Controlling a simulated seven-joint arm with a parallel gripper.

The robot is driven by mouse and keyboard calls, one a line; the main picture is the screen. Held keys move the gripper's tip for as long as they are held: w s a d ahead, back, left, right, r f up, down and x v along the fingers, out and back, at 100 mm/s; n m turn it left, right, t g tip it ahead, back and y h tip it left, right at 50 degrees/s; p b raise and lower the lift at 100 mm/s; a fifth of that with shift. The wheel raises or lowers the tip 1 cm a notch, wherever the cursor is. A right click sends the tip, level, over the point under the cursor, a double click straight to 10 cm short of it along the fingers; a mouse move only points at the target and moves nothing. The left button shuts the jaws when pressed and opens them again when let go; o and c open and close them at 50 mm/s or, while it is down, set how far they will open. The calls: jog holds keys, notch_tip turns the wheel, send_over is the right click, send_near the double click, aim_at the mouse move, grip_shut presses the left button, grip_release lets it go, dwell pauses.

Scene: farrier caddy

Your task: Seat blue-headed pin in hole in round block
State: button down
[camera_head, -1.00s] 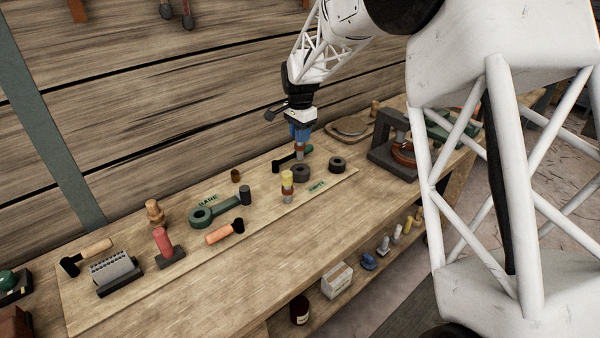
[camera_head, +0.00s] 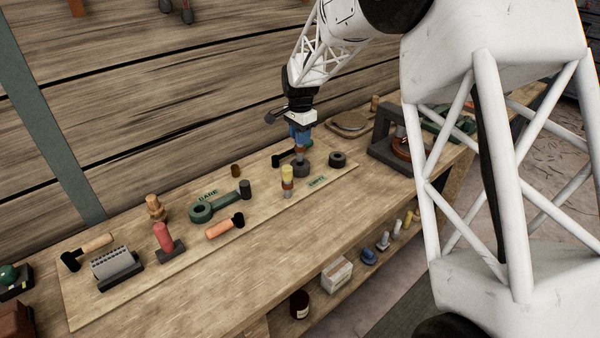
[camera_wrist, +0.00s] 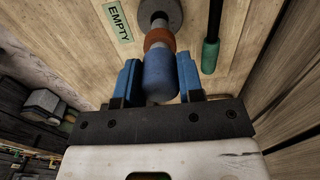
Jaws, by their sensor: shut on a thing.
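My gripper (camera_head: 299,133) is shut on the blue-headed pin (camera_wrist: 160,82), its blue fingers on either side of the blue head in the wrist view (camera_wrist: 159,72). Below the head the pin has a rust-brown collar and a grey shank, pointing down. In the head view the pin's lower part (camera_head: 302,151) stands over a dark grey round block (camera_head: 302,169). The block also shows at the top of the wrist view (camera_wrist: 174,10), behind the shank's end.
A second dark round block (camera_head: 337,159) lies to the right. A yellow-topped pin (camera_head: 287,177) stands just left in front, near the green EMPTY label (camera_head: 316,181). A green-handled tool (camera_wrist: 210,52) lies close by. A green ring-ended tool (camera_head: 215,205) lies further left.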

jog(key=shift+f, duration=2.45)
dwell(3.6)
jog(key=c, duration=0.7)
grip_release()
jog(key=shift+o, duration=0.2)
jog(key=shift+r, duration=0.1)
jog(key=shift+r, duration=3.8)
